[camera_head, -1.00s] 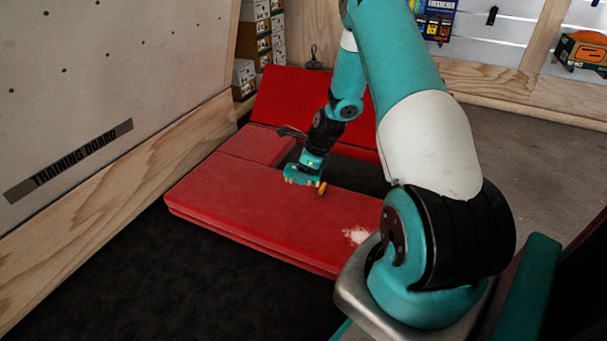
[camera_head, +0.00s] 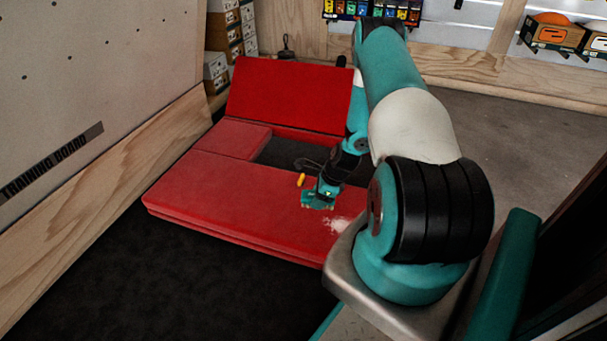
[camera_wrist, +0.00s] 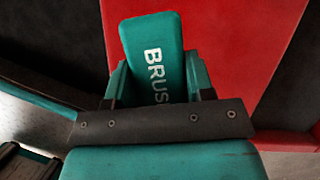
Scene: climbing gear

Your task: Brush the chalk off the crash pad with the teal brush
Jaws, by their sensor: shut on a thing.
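The red crash pad (camera_head: 220,195) lies folded out on the dark floor, with one section standing up at the back. A white chalk patch (camera_head: 337,225) shows on its front section, near the right end. The brush's bristles are hidden in the wrist view. I cannot tell whether they touch the pad.
The training board (camera_head: 80,90) stands along the left with a wooden base. Stacked boxes (camera_head: 228,40) stand behind the pad. Shelves with boxed goods (camera_head: 553,32) line the back wall. Dark floor (camera_head: 150,285) in front of the pad is clear.

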